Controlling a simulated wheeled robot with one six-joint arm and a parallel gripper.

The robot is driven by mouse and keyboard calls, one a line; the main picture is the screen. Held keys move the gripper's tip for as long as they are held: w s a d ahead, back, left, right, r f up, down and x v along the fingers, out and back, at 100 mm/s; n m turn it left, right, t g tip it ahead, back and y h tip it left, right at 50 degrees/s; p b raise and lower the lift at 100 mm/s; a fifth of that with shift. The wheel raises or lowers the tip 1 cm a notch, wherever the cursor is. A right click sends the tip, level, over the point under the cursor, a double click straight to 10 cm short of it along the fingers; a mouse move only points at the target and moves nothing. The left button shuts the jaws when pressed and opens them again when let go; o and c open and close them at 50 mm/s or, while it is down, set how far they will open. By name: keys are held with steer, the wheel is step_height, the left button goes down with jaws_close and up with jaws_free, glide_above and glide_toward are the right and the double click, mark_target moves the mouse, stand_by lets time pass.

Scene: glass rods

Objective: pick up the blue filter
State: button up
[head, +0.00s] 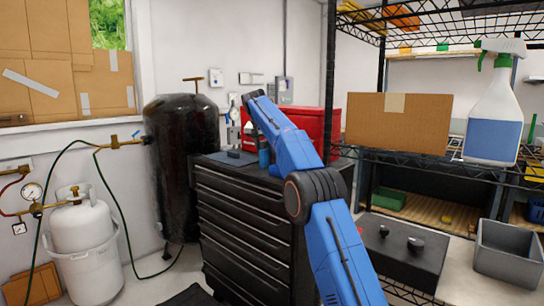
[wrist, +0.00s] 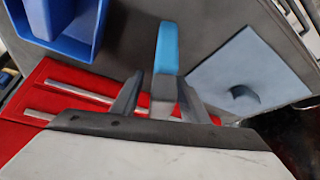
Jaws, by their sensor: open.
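A bright blue upright piece with a darker grey lower part, which I take for the blue filter (wrist: 167,48), shows in the wrist view. My gripper (wrist: 159,88) is open, with one finger on each side of the piece's lower part in the picture. A gap shows at the left finger; I cannot tell whether the right finger touches it. In the head view my blue arm reaches over the black drawer cabinet (head: 245,225), and my gripper is too small there to make out clearly.
In the wrist view a blue open container (wrist: 62,22) stands upper left, beside a red surface with pale bars. A light blue-grey square sheet (wrist: 222,82) with a small dark piece lies right. In the head view a red box (head: 318,120) stands on the cabinet, beside a black tank (head: 180,150).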

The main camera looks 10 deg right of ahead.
steer(key=shift+w+d+f, duration=0.15)
steer(key=shift+w+f, duration=0.15)
steer(key=shift+f, duration=0.25)
jaws_close()
